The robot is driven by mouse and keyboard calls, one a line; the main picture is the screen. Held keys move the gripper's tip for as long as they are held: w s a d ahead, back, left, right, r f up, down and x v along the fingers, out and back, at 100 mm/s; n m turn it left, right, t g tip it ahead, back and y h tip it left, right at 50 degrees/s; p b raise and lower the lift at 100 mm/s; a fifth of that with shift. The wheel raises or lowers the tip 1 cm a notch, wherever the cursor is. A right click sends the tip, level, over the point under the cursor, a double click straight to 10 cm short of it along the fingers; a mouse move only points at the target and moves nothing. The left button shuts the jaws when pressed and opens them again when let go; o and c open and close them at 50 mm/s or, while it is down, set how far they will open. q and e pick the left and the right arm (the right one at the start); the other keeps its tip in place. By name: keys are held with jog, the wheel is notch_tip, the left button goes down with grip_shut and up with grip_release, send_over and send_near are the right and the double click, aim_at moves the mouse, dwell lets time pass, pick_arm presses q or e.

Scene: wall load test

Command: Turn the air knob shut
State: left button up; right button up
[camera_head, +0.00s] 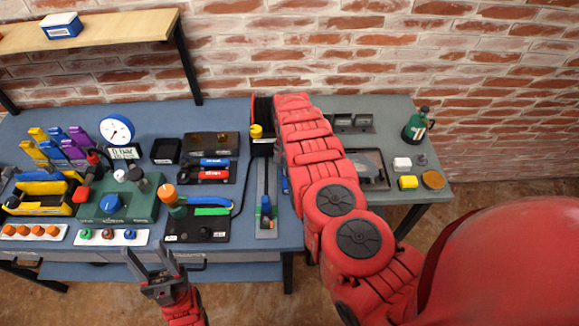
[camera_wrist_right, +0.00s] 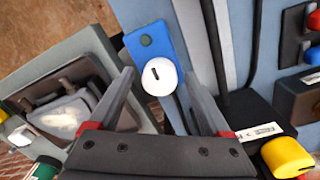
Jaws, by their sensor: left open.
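A green box (camera_head: 117,200) with a blue knob (camera_head: 110,203) on its front stands on the bench at left. A round white gauge (camera_head: 116,130) with a blue rim stands behind it, above a small "0 bar" sign (camera_head: 124,153). No label marks the air knob. My left gripper (camera_head: 148,250) is open and empty at the bench's front edge, below and apart from the green box. My right gripper (camera_wrist_right: 160,75) is open in the right wrist view. A white round piece with a black mark (camera_wrist_right: 159,76) on a blue plate (camera_wrist_right: 150,42) shows between its fingers; contact cannot be told.
My right arm covers the bench's middle in the head view. A black base with an orange-topped handle (camera_head: 170,196) stands right of the green box. White strips with small knobs (camera_head: 107,237) lie in front. A yellow tool box (camera_head: 45,192) is left.

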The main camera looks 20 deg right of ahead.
notch_tip(320, 180, up, 8)
jog(key=shift+w+a+r+b, duration=0.1)
jog(key=shift+w+r+b, duration=0.1)
jog(key=shift+b, duration=0.95)
notch_tip(320, 180, up, 9)
jog(key=p, duration=0.1)
jog(key=shift+p, duration=0.4)
